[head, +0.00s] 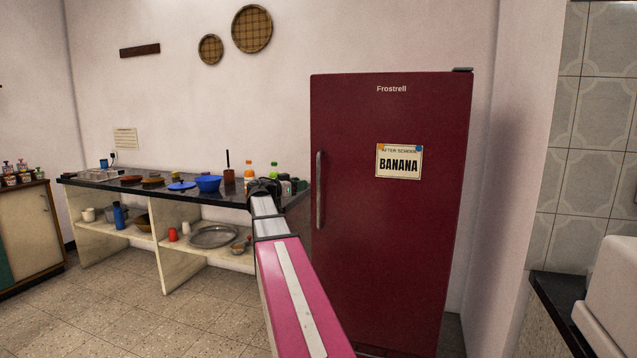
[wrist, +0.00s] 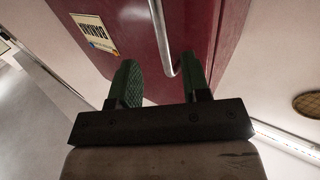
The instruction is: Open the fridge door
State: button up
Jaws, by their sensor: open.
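The fridge (head: 390,250) is dark red and stands upright with its door shut. A vertical steel handle (head: 320,190) runs along the door's left edge. A yellow "BANANA" sign is on the door front. My gripper (head: 297,186) is left of the handle at about its mid height, partly hidden by my arm. In the wrist view my gripper (wrist: 159,62) is open, with its two green fingers apart. The handle (wrist: 161,30) shows between the fingers in that view, with its bent end close to them. I cannot tell whether they touch it.
A dark counter (head: 225,197) with a blue bowl, plates and bottles stands left of the fridge, close behind my gripper. Its lower shelf holds a steel tray (head: 213,236). A pale wall is right of the fridge. The tiled floor (head: 130,310) at the left front is clear.

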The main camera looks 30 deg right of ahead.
jog(key=w+d, duration=0.1)
jog(key=d, duration=0.8)
jog(key=shift+d, duration=0.35)
jog(key=shift+f, duration=0.1)
grip_shut()
